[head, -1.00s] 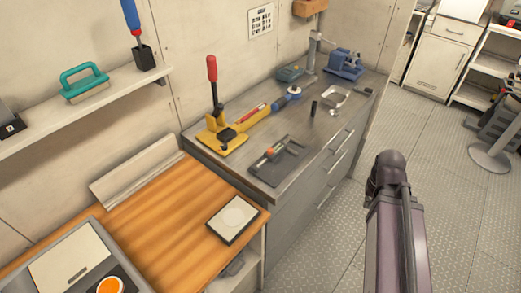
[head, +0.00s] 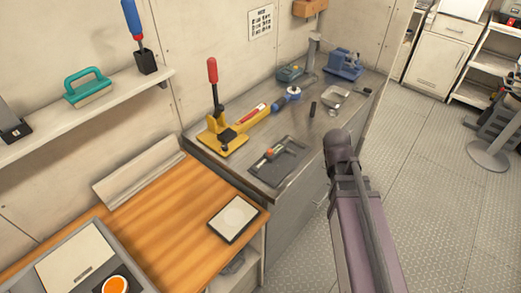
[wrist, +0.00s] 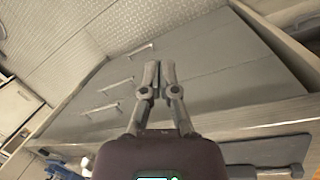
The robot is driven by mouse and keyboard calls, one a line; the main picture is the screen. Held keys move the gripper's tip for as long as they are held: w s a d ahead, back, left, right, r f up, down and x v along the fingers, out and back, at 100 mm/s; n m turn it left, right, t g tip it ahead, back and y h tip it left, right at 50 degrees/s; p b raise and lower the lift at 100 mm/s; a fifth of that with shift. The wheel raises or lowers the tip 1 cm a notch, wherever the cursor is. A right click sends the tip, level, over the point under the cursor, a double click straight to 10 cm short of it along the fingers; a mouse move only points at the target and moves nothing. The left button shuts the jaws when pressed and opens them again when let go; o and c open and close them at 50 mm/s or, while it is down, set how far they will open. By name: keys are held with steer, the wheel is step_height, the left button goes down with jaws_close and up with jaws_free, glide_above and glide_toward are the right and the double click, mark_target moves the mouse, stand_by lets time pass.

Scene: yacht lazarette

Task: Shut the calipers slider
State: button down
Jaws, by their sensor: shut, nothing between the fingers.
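A dark flat rectangular piece (head: 290,163) with a small orange and green part (head: 272,153) on it lies near the front edge of the grey metal worktop (head: 312,137). It may be the calipers, but it is too small to tell, and I cannot make out the slider's position. A dark flat plate (wrist: 252,171) shows at the lower right of the wrist view, partly cut off. My gripper (wrist: 159,72) is shut and empty, in front of the grey drawer fronts (wrist: 215,85). In the head view only my arm shows clearly, right of the worktop.
A yellow tool (head: 222,138) with a red-handled lever stands behind the dark piece. A blue vise (head: 345,64) and a small metal tray (head: 336,95) are farther back. A wooden counter (head: 170,215) adjoins at the left. The floor (head: 440,200) at the right is open.

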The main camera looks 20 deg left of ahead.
mark_target(267, 154)
steer(key=a+r+n+t+h+p, duration=0.1)
steer(key=a+n, duration=0.2)
steer(key=a, duration=0.2)
steer(key=a+r+n+p, duration=0.1)
steer(key=a+r+n, duration=0.1)
steer(key=a+n, duration=0.2)
steer(key=a+r+n+t+h+p, duration=0.1)
steer(key=a+r+n, duration=0.1)
steer(key=a, duration=0.6)
steer(key=shift+r+n+t+h, duration=0.1)
steer(key=shift+n+t+h, duration=0.2)
steer(key=shift+n, duration=0.4)
steer(key=s+a+r+n+t, duration=0.1)
steer(key=s+a+n, duration=0.1)
steer(key=a, duration=0.3)
steer(key=s+a+r+n+t+p, duration=0.1)
steer(key=a+r+n, duration=0.1)
steer(key=a+n, duration=0.2)
steer(key=s+a+r+n+t+p, duration=0.1)
steer(key=s+a+r+n, duration=0.1)
steer(key=a, duration=0.5)
steer(key=shift+s+a+r+n+t+h, duration=0.25)
steer(key=shift+s+n+t+h, duration=0.15)
steer(key=shift+n, duration=0.2)
steer(key=shift+w+d+f, duration=0.1)
